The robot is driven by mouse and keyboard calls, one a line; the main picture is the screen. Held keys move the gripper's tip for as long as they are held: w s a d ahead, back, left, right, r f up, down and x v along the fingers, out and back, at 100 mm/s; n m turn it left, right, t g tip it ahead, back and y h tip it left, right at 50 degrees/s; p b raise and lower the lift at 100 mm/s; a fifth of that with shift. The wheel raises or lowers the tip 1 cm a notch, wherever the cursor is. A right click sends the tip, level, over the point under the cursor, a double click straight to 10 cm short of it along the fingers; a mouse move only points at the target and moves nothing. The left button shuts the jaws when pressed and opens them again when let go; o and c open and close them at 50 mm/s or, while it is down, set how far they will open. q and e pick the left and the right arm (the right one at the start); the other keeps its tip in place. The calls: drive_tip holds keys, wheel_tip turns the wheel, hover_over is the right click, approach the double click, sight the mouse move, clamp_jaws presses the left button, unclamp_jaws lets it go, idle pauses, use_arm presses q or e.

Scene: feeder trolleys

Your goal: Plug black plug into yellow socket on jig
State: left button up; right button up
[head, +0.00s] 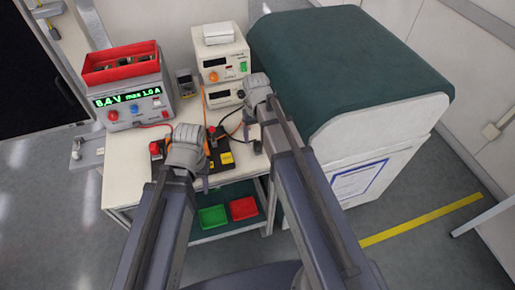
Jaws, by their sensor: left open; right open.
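The jig (216,168) is a dark board on the light bench top, partly hidden by my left wrist. A yellow block (227,158), which looks like the yellow socket, sits at its right side. A small black piece (257,147) lies on the bench right of the jig, near a black cable; it may be the black plug, but it is too small to be sure. My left gripper (205,172) is over the jig's left part, open, its fingers mostly hidden by the wrist. My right gripper (247,112) is open above the bench's back right, behind the jig; its fingertips are hard to make out.
A power supply (133,106) reading 8.4 V carries a red bin (119,64) at the back left. Stacked cream instruments (222,62) and a handheld meter (186,84) stand behind. A green-topped cabinet (350,60) borders the right. Green (212,217) and red (243,208) trays sit below.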

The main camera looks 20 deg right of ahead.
sight(258, 143)
drive_tip(key=f+b, duration=0.4)
drive_tip(key=f, duration=0.1)
drive_tip(key=shift+s+d, duration=0.15)
drive_tip(key=shift+d, duration=0.05)
drive_tip(key=shift+r, duration=0.1)
drive_tip(key=shift+c, duration=0.4)
clamp_jaws()
